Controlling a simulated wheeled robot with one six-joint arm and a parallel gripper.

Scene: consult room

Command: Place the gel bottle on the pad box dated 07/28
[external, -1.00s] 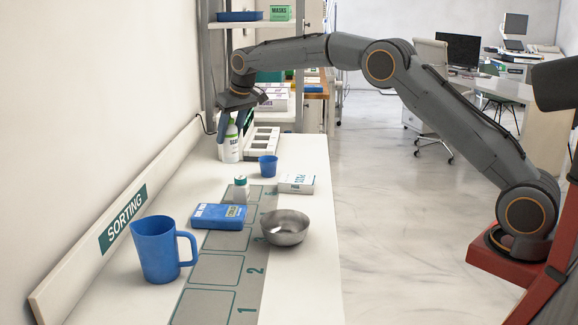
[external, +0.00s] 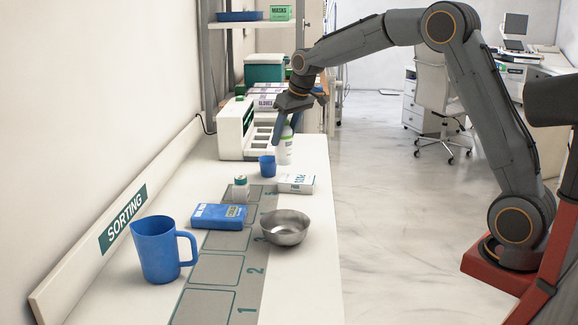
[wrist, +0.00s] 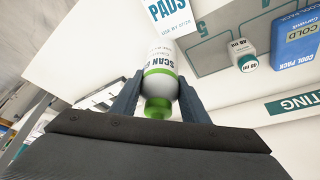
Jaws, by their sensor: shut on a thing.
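The gel bottle (external: 286,150) is white with a green cap and is roughly upright. My gripper (external: 285,126) is shut on it near its green shoulder. In the wrist view the gel bottle (wrist: 161,70) reads "SCAN" between the two fingers (wrist: 158,97). A white pad box (external: 297,184) lies flat on the counter, nearer the camera than the bottle. It also shows in the wrist view as the pad box (wrist: 170,14) marked "PADS", beyond the bottle's base. Its use-by line is too small to read surely. The gap under the bottle cannot be judged.
A blue cup (external: 267,166) stands close to the bottle. A small white bottle (external: 240,188), a blue cold pack box (external: 219,216), a steel bowl (external: 285,228) and a blue jug (external: 160,250) stand nearer. A white rack (external: 237,130) is behind left.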

